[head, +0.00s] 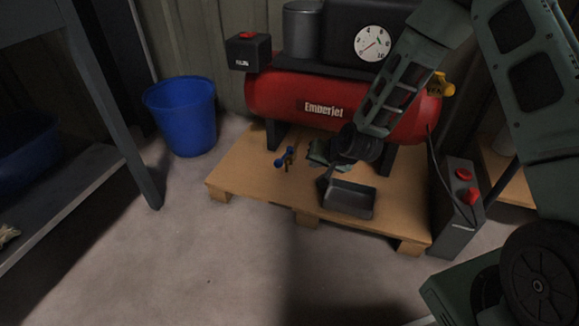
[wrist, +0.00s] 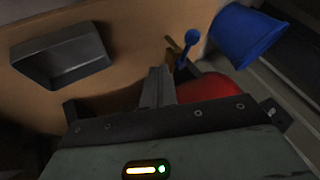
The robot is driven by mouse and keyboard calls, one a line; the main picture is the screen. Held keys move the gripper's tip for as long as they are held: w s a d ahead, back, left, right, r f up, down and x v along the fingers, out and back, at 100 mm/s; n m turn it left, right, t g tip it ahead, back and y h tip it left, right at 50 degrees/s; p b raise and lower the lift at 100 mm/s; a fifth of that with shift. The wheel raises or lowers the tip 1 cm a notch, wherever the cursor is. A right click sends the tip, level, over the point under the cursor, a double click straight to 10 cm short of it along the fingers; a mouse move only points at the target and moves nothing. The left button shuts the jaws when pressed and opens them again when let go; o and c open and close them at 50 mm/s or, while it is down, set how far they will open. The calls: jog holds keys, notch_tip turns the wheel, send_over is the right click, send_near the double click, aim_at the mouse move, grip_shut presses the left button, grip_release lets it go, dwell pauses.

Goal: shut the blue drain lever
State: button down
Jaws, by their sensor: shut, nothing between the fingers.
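The blue drain lever (head: 284,157) sits on a small brass fitting low in front of the red tank (head: 292,98), left of my gripper in the head view. In the wrist view the lever (wrist: 189,46) shows its round blue end just beyond and right of my fingertips. My gripper (head: 322,184) is low over the pallet, between the lever and the grey tray. In the wrist view my gripper (wrist: 160,72) has its fingers together and empty, apart from the lever. The foot of the lever is partly hidden there.
The grey drip tray (head: 348,198) lies on the wooden pallet (head: 245,180), close right of my gripper. A blue bucket (head: 182,118) stands left of the pallet. A grey box with red buttons (head: 460,205) stands at the right. The pallet's front left is clear.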

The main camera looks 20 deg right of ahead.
aim_at(283, 158)
jog(key=w+a+f+b, duration=0.5)
jog(key=w+f+b, duration=0.2)
jog(key=w+b, duration=0.1)
jog(key=shift+w, duration=0.15)
dwell(0.4)
jog(key=shift+a+r, duration=0.15)
jog(key=shift+w+a+m+h+p, duration=0.15)
jog(key=shift+m+h+p, duration=0.2)
jog(key=shift+p, duration=0.3)
